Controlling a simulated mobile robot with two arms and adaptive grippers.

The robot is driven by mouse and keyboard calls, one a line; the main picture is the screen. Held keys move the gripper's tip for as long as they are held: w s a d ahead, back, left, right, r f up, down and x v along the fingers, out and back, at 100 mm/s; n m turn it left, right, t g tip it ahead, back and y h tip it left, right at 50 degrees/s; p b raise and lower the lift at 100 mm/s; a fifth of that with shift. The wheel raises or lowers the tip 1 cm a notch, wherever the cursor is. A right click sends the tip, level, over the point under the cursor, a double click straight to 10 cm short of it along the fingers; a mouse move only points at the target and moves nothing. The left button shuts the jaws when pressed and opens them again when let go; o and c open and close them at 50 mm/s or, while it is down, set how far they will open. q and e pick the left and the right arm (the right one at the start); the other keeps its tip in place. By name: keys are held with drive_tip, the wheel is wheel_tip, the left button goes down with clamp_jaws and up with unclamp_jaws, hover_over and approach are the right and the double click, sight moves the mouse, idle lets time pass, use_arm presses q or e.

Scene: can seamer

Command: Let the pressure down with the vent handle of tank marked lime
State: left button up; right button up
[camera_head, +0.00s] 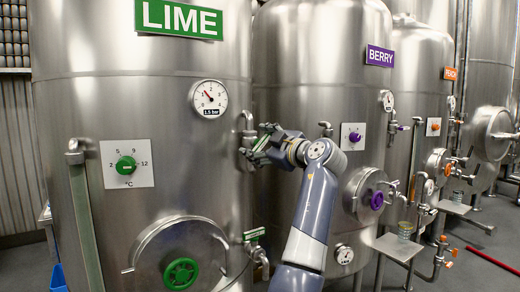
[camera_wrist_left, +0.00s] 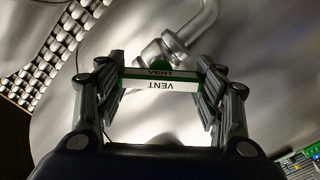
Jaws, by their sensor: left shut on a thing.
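The tank marked lime (camera_head: 100,112) stands at the left in the head view, with a green LIME sign (camera_head: 180,19) at its top. Its pressure gauge (camera_head: 208,98) is on the upper right of the tank. My left gripper (camera_head: 258,147) is at the tank's right side, beside the vent pipe. In the left wrist view the vent handle (camera_wrist_left: 160,83), green with a white VENT label, lies between the fingers of the left gripper (camera_wrist_left: 160,95), which is shut on it. In the head view the gripper mostly hides the handle. My right gripper is not in view.
A green temperature dial (camera_head: 126,165) and a round hatch with a green handwheel (camera_head: 181,273) are on the lime tank. A green-handled valve (camera_head: 254,236) sits below my left gripper. The berry tank (camera_head: 290,60) stands close behind my left arm.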

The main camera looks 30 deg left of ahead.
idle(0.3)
use_arm(q)
drive_tip(key=o, duration=1.1)
drive_tip(key=shift+c, duration=0.2)
drive_tip(key=v, duration=1.2)
